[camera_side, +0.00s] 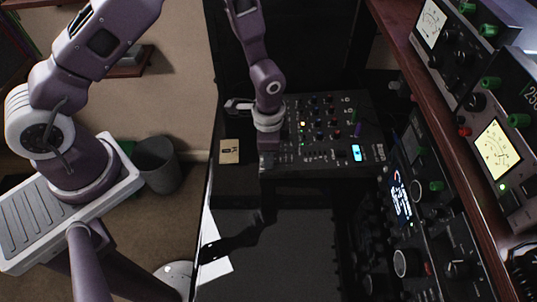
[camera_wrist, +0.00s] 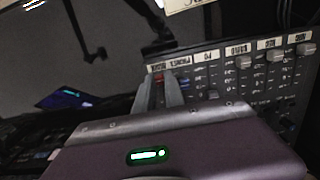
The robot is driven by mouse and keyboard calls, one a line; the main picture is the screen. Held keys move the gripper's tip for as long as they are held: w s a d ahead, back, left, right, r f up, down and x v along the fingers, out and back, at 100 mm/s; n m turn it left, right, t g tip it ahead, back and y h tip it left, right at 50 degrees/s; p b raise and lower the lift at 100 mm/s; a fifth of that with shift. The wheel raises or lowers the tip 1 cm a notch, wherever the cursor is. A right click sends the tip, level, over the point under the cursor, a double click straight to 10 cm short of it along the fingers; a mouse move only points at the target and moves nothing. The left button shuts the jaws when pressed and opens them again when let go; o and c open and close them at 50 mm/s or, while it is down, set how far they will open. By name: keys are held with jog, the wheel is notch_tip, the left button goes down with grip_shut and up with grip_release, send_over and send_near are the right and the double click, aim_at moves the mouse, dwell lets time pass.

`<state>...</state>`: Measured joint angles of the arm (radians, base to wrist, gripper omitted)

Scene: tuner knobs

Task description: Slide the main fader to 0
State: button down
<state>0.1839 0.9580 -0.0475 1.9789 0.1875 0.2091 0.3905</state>
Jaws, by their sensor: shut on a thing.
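The mixer (camera_side: 322,128) is a dark panel with rows of coloured knobs and a small lit blue screen. My gripper reaches down at its left front part in the side view, where my wrist hides the fingertips. In the wrist view, my gripper (camera_wrist: 160,88) has its two grey fingers close together at the left end of the fader row. They are shut on the main fader (camera_wrist: 158,78), of which only a bit of red shows between them. The fader's slot and its scale marks are mostly hidden by the fingers and my gripper's body.
Other faders with pale caps (camera_wrist: 243,62) stand to the right in the wrist view, under white labels. In the side view, a rack of meters (camera_side: 497,150) rises at the right. A tan card (camera_side: 229,151) lies left of the mixer. Clear dark desk (camera_side: 300,240) lies in front.

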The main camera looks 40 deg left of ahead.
aim_at(286, 163)
jog(key=shift+w+d+r, duration=0.15)
jog(key=shift+w+d, duration=0.65)
jog(key=shift+w, duration=0.05)
jog(key=shift+w+d+r, duration=0.1)
jog(key=shift+w+d, duration=0.65)
jog(key=shift+w, duration=0.05)
jog(key=c, duration=1.7)
grip_release()
jog(key=shift+r, duration=0.1)
notch_tip(286, 163, up, 7)
